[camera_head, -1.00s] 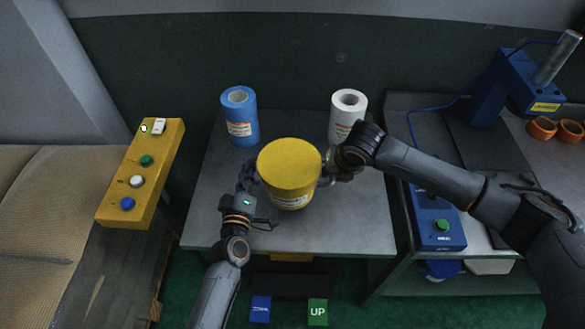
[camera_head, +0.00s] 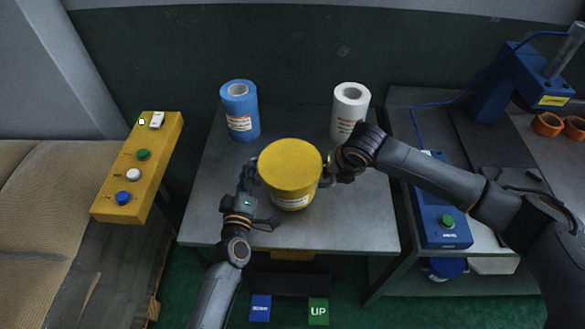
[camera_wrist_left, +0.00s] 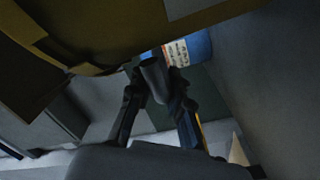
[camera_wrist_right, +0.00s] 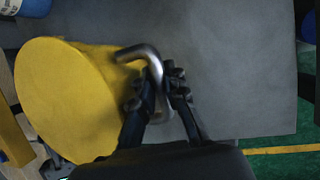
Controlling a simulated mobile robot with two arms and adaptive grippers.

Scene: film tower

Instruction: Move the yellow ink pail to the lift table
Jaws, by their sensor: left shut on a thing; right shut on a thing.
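The yellow ink pail (camera_head: 290,170) is between my two grippers, over the grey lift table (camera_head: 225,215). It looks upright in the head view; I cannot tell whether its base touches the table top. My left gripper (camera_head: 252,180) is shut on a grey handle at the pail's left side; the handle also shows in the left wrist view (camera_wrist_left: 154,78). My right gripper (camera_head: 332,165) is shut on the bent metal handle at the right side, clear in the right wrist view (camera_wrist_right: 150,62). The pail's underside is hidden in the head view.
A blue roll (camera_head: 240,112) and a white roll (camera_head: 348,112) stand at the table's back. A yellow button box (camera_head: 138,168) is at left, a blue control box (camera_head: 440,215) at right. Blue and green "UP" pedals (camera_head: 318,308) lie below the front edge.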

